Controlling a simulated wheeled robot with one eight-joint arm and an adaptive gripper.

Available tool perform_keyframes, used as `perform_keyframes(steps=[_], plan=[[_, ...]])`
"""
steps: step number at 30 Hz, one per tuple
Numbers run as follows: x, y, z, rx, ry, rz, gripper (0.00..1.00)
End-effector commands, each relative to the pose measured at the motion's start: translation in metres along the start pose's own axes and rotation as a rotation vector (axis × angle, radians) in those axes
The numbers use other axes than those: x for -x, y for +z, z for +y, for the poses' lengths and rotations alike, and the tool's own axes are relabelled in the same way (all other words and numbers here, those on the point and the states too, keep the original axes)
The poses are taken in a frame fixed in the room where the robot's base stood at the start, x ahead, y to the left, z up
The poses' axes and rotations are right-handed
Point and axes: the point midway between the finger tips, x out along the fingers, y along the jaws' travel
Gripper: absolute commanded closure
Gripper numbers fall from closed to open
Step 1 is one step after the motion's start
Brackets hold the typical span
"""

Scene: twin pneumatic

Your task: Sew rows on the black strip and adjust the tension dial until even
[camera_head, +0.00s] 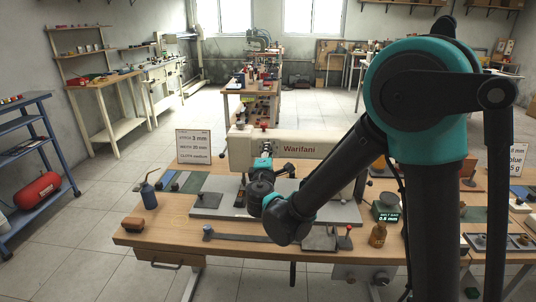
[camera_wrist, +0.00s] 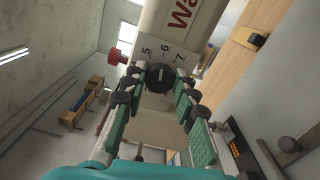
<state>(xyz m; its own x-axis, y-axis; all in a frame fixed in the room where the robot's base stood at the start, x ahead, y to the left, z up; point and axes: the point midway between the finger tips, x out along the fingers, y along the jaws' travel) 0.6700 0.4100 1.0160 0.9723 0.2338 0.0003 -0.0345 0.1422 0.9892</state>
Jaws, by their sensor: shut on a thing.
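The sewing machine (camera_head: 305,150), a cream body marked Warifani, stands on the wooden table. In the wrist view its black tension dial (camera_wrist: 160,78) sits on the machine's end face, with numbers 5, 6 and 7 around it. The dial's white mark points roughly toward 6. My gripper (camera_head: 263,163) is at the left end of the machine. In the wrist view its green-padded fingers stand on both sides of the dial, shut on it. A dark patch (camera_head: 208,200) lies on the grey plate under the machine; I cannot tell whether it is the black strip. My arm hides part of the bed.
A sign (camera_head: 194,146) reading stitch 3 mm stands behind the table's left part. A green weight-like box (camera_head: 386,212) and an amber bottle (camera_head: 378,235) stand right.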

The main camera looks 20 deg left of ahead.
Motion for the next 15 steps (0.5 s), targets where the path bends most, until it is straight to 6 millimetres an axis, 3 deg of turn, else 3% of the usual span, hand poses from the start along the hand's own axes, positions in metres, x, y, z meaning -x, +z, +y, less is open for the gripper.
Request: perform_keyframes(steps=[15], plan=[[0.0006,0.0004,-0.0009,-0.050,-0.002,0.000,1.00]])
